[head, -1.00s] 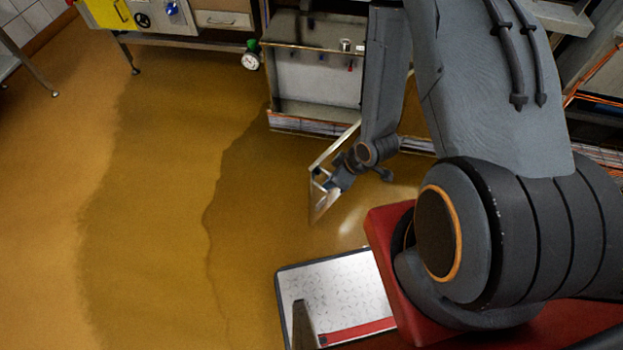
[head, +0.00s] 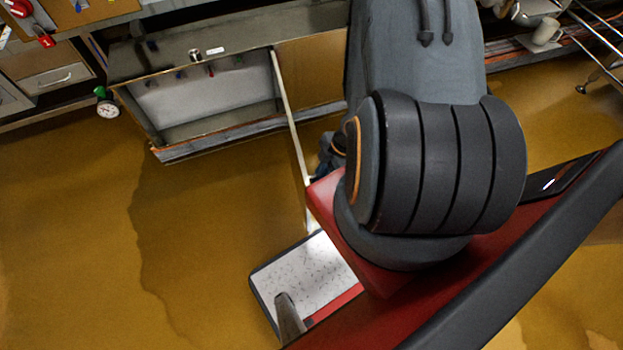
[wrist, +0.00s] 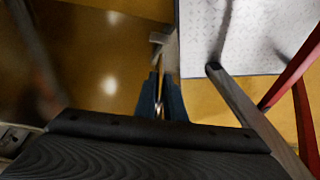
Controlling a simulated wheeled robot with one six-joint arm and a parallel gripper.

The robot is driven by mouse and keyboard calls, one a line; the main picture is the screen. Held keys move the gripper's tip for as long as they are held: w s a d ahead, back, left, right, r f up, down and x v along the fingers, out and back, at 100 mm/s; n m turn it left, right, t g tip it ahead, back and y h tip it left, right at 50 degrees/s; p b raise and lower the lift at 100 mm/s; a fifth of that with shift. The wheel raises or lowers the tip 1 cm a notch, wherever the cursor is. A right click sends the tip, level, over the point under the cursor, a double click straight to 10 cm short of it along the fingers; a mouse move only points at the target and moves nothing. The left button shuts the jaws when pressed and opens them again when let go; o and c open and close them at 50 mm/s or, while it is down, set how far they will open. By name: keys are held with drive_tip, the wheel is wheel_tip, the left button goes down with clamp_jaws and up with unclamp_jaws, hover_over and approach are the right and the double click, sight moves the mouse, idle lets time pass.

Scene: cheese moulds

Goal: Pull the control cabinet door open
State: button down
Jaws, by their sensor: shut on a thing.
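The control cabinet (head: 215,142) stands low at the upper left of the head view, its inside exposed. Its door (head: 291,120) stands wide open, swung out from the cabinet's right side toward my base and seen nearly edge-on. My gripper is mostly hidden behind my arm in the head view, close to the door's outer part. In the wrist view my gripper (wrist: 161,103) has its two blue fingers close together, shut on a thin part of the door. The exact grip on the handle is too small to make out.
A patterned metal plate (head: 305,272) on my base lies just below the door's free end. A gauge with a green top (head: 107,103) is left of the cabinet. A drawer unit (head: 52,78) stands at the upper left. The brown floor in front of the cabinet is clear.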

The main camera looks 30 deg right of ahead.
drive_tip(key=shift+d, duration=0.2)
drive_tip(key=c, duration=1.8)
unclamp_jaws()
drive_tip(key=shift+c, duration=0.2)
drive_tip(key=v, duration=0.7)
drive_tip(key=shift+r, duration=0.35)
drive_tip(key=shift+d, duration=0.15)
